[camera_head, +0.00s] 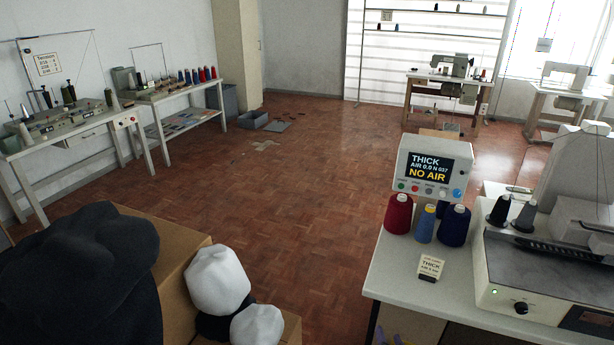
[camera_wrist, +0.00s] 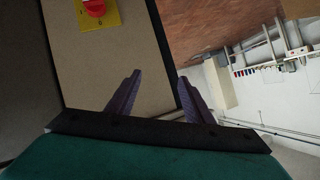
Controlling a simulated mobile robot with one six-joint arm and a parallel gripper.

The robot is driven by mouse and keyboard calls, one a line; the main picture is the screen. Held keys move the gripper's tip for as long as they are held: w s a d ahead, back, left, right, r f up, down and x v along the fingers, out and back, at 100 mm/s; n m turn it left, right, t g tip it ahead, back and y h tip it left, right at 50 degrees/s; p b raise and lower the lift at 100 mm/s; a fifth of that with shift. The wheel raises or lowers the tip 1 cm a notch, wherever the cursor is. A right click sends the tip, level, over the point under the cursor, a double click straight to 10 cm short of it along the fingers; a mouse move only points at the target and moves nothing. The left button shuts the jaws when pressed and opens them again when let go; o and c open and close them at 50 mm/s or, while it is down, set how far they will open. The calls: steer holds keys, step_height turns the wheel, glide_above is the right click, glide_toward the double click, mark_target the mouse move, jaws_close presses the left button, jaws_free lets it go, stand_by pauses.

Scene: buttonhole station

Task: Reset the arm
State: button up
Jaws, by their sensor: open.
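My gripper (camera_wrist: 158,90) shows in the wrist view, its two dark purple fingers spread apart with nothing between them. Beyond the fingers is a beige panel (camera_wrist: 130,55) with a dark edge. A red knob (camera_wrist: 95,8) on a yellow plate (camera_wrist: 112,18) sits on it, cut by the top of the picture. The rest of my arm is not clearly seen in the head view.
In the head view, a white table (camera_head: 400,275) at right holds a machine (camera_head: 530,265), thread cones (camera_head: 399,214) and a display (camera_head: 435,170) reading "THICK" and "NO AIR". Cardboard boxes (camera_head: 180,250) with dark and white bundles stand front left. The middle floor (camera_head: 290,190) is mostly clear.

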steer(key=s+a+f+n+g+b, duration=0.1)
steer(key=s+a+f+g, duration=0.3)
steer(key=s+f, duration=0.25)
steer(key=s+a+f+n+g+b, duration=0.1)
steer(key=s+a+f+g, duration=0.2)
steer(key=s+f+g, duration=0.35)
steer(key=s+a+n+g, duration=0.2)
steer(key=s+g, duration=0.2)
steer(key=s, duration=0.5)
steer(key=s+a+n+g, duration=0.1)
steer(key=s+g, duration=0.3)
steer(key=s, duration=0.6)
steer(key=shift+s+a+n, duration=0.25)
steer(key=shift+a+n, duration=0.1)
steer(key=shift+n, duration=0.15)
steer(key=shift+f, duration=0.1)
steer(key=c, duration=0.4)
